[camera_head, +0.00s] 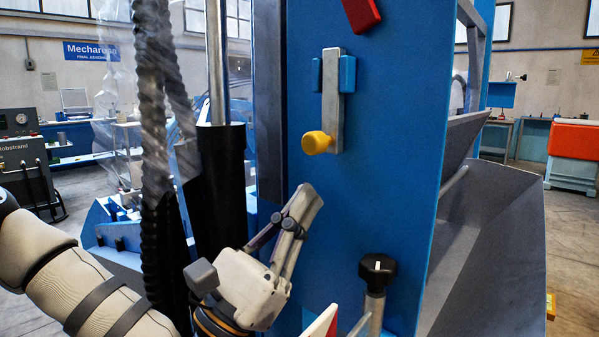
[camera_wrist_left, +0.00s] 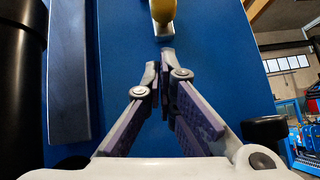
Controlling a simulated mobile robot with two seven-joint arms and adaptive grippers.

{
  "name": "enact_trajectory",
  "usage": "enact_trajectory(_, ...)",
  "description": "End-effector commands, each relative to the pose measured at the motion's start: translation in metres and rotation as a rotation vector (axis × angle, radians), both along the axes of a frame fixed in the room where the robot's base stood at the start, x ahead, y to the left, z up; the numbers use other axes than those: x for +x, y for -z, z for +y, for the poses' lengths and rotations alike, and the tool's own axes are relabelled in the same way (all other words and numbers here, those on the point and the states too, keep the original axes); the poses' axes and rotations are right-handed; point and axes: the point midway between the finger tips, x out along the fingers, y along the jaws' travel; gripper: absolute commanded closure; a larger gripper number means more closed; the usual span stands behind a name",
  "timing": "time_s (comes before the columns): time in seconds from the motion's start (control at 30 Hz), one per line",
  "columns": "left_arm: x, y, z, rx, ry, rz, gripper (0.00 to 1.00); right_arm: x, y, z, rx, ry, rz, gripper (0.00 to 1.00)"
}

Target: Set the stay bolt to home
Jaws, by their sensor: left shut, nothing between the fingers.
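The stay bolt (camera_head: 333,85) is a grey metal bar standing upright between two blue guide blocks (camera_head: 347,74) on a blue panel. A yellow knob (camera_head: 316,143) sticks out from its lower end. My left gripper (camera_head: 308,203) is shut and empty, below the knob and apart from it, with its fingers pointing up. In the left wrist view the yellow knob (camera_wrist_left: 163,12) shows at the top edge, just beyond the closed fingertips (camera_wrist_left: 160,62). The bolt's upper part is out of that view. My right gripper is in neither view.
A red part (camera_head: 361,12) sits on the panel above the bolt. A black knob on a metal stem (camera_head: 377,270) stands at the lower right. A black cylinder (camera_head: 221,185) and a dark hose (camera_head: 152,110) run left of the panel. The panel around the bolt is clear.

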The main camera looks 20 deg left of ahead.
Motion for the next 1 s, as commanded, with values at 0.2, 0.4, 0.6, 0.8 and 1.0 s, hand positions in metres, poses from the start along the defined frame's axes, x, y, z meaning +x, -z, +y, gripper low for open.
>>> enact_trajectory(0.2, -0.003, -0.029, -0.003, 0.000, -0.001, -0.005, 1.00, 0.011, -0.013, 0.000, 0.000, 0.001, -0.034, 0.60)
enact_trajectory(0.4, -0.003, -0.029, -0.004, -0.001, -0.001, -0.001, 1.00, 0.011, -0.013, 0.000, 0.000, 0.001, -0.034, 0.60)
enact_trajectory(0.6, -0.003, -0.030, -0.004, 0.000, -0.001, -0.001, 1.00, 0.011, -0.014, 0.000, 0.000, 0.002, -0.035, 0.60)
enact_trajectory(0.8, -0.004, -0.060, -0.003, -0.001, -0.002, -0.013, 1.00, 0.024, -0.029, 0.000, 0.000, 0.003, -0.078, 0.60)
enact_trajectory(1.0, -0.004, -0.080, -0.003, -0.002, -0.001, -0.010, 1.00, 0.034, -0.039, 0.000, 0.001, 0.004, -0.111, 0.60)
